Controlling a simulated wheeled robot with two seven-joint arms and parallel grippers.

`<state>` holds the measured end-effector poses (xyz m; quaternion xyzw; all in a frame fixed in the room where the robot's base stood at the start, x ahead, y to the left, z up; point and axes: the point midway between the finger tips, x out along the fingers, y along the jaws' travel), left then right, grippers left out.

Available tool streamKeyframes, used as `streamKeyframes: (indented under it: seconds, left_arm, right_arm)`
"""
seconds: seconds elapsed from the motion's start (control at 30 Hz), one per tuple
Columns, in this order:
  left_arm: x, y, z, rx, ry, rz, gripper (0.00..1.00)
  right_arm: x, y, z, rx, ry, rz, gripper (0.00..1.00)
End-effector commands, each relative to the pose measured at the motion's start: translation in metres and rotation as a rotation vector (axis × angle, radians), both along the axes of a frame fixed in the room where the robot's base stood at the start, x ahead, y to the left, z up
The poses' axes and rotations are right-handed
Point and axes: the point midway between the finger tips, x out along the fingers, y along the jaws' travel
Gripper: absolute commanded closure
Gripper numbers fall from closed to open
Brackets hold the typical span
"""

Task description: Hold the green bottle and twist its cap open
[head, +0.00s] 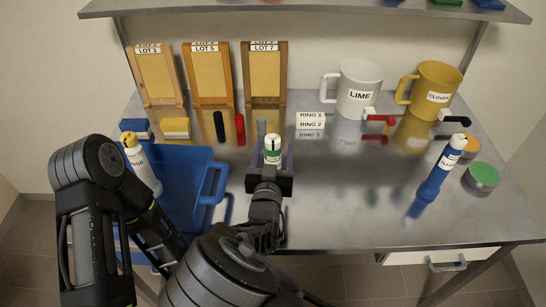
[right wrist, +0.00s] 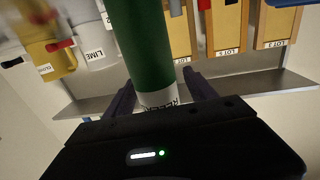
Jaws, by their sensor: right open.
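The green bottle (head: 273,156) stands upright on the metal bench in the middle of the head view, with a white cap (head: 272,142) on top. Its green body (right wrist: 150,40) and white label (right wrist: 158,98) show large and upside down in the right wrist view. My right gripper (head: 271,165) is at the bottle, with its fingers (right wrist: 160,95) open on either side of it. The bottle is between the fingers, with visible gaps. My left arm is at the left of the head view, but its gripper cannot be seen.
A blue tray (head: 213,185) and a white bottle with a yellow cap (head: 140,165) are to the left. Black, red and grey cylinders stand behind. A white LIME mug (head: 358,88), a yellow mug (head: 436,85) and a blue bottle (head: 440,170) are to the right. The bench's right-centre is clear.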

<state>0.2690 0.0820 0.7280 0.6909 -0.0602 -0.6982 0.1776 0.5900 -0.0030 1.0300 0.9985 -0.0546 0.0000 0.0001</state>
Motion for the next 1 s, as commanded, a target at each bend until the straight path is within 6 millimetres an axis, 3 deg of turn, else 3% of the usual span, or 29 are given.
streamKeyframes:
  seconds: [0.2, 1.0]
  left_arm:
    - [0.0, 0.0, 0.0, 0.0, 0.0, 0.0, 1.0]
    - [0.0, 0.0, 0.0, 0.0, 0.0, 0.0, 1.0]
  right_arm:
    - [-0.0001, -0.0001, -0.0002, 0.0, 0.0, 0.0, 0.36]
    - [-0.0004, -0.0002, -0.0002, 0.0, 0.001, 0.0, 1.0]
